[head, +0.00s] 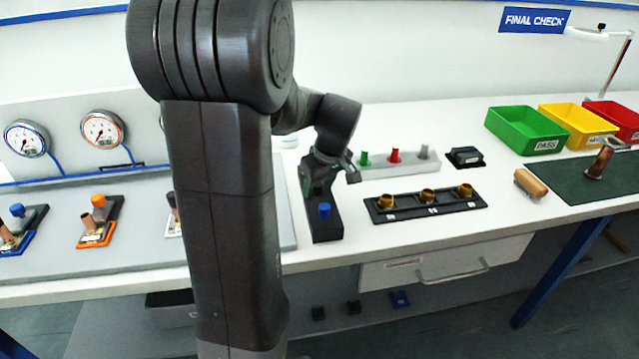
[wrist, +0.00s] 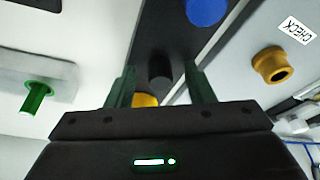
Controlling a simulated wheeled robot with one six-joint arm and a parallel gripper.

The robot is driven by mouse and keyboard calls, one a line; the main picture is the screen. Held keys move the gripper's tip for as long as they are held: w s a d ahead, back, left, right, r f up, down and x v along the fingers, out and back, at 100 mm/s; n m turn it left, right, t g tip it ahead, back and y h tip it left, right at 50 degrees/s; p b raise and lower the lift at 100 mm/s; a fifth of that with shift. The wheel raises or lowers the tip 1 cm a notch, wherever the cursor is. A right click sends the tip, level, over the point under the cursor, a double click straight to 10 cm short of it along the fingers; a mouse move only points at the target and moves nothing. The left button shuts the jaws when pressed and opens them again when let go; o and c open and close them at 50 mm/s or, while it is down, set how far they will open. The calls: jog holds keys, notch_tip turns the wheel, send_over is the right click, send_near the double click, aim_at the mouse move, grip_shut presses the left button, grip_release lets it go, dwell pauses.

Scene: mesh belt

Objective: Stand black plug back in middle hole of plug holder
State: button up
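The plug holder (head: 325,233) is a dark narrow block on the bench. A blue plug (head: 324,210) stands at its near end and shows in the wrist view (wrist: 206,11). The black plug (wrist: 160,68) appears in the holder's middle, between the blue plug and a yellow plug (wrist: 145,100) that my gripper partly hides. My gripper (wrist: 160,66) is above the holder, its green fingers apart on either side of the black plug, with a gap at each side. The plug's lower end is hidden. In the head view my gripper (head: 328,172) covers the holder's far part.
A grey rack (head: 400,166) with green, red and grey plugs stands behind. A black strip (head: 450,206) with brass sockets lies to the right, near a small black block (head: 465,157). Gauge boards stand at left. Green, yellow and red bins are at far right.

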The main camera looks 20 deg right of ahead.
jog(key=shift+r, duration=0.1)
jog(key=v, duration=1.3)
jog(key=shift+r, duration=0.35)
jog(key=x, duration=1.4)
jog(key=shift+s, duration=0.1)
jog(key=shift+r, duration=0.3)
jog(key=shift+s+d+f, duration=0.1)
